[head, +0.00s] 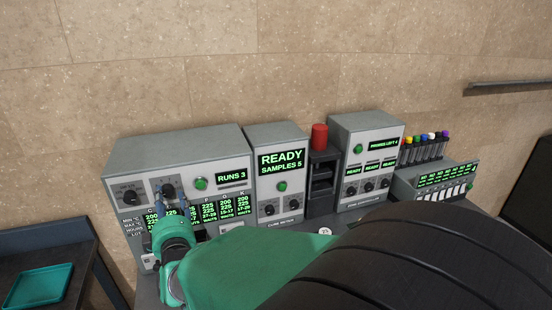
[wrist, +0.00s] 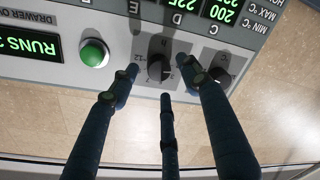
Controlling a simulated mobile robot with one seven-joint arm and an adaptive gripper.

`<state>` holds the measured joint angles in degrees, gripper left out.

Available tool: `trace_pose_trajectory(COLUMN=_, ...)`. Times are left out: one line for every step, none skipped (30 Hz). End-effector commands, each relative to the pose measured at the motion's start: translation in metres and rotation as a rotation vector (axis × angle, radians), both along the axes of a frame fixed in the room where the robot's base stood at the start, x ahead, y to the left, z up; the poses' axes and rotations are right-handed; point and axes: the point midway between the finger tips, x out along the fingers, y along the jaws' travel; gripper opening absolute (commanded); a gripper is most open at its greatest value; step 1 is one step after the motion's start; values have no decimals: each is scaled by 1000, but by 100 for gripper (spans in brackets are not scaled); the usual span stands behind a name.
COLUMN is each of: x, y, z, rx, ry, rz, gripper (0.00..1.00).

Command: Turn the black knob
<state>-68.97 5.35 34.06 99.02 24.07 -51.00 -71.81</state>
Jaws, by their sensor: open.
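The black knob (wrist: 158,67) sits on the grey front panel of the left machine, beside a green button (wrist: 93,53). In the wrist view it lies between the spread dark fingers of my gripper (wrist: 157,72), which are open with fingertips around it; I cannot tell whether any finger touches it. In the head view the same knob (head: 168,191) shows just above my gripper (head: 172,208), at the end of my green arm. A second black knob (wrist: 220,75), marked °C, is partly behind a finger in the wrist view; it also shows in the head view (head: 130,195).
A machine reading READY (head: 281,160) stands to the right, then a dark stand with a red cylinder (head: 319,137) and a box with several more black knobs (head: 368,186). A green tray (head: 38,286) lies at lower left. The wall is close behind.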

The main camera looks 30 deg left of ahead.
Motion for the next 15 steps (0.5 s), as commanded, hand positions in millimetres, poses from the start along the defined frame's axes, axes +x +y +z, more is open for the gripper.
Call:
trace_pose_trajectory(x=4, y=4, z=-1, rx=0, ry=0, rz=-1, gripper=47)
trace_pose_trajectory(x=5, y=6, z=-1, rx=0, ry=0, rz=0, gripper=47)
trace_pose_trajectory(x=7, y=8, z=0, rx=1, ry=-1, rz=-1, gripper=47)
trace_pose_trajectory(x=8, y=9, z=0, rx=1, ry=-1, rz=-1, gripper=47)
trace_pose_trajectory(x=9, y=11, z=0, rx=1, ry=-1, rz=-1, gripper=47)
trace_pose_trajectory(x=10, y=12, z=0, rx=0, ry=0, rz=0, gripper=47)
trace_pose_trajectory(x=11, y=13, z=0, rx=0, ry=0, rz=0, gripper=47)
trace_pose_trajectory(x=11, y=13, z=0, rx=0, ry=0, rz=0, gripper=47)
trace_pose_trajectory(x=12, y=14, z=0, rx=0, ry=0, rz=0, gripper=47)
trace_pose_trajectory(x=12, y=14, z=0, rx=0, ry=0, rz=0, gripper=47)
trace_pose_trajectory(x=12, y=14, z=0, rx=-1, ry=-1, rz=0, gripper=47)
trace_pose_trajectory(x=12, y=14, z=0, rx=0, ry=0, rz=0, gripper=47)
trace_pose_trajectory(x=12, y=14, z=0, rx=0, ry=0, rz=0, gripper=47)
trace_pose_trajectory(x=12, y=14, z=0, rx=0, ry=0, rz=0, gripper=47)
trace_pose_trajectory(x=12, y=14, z=0, rx=0, ry=0, rz=0, gripper=47)
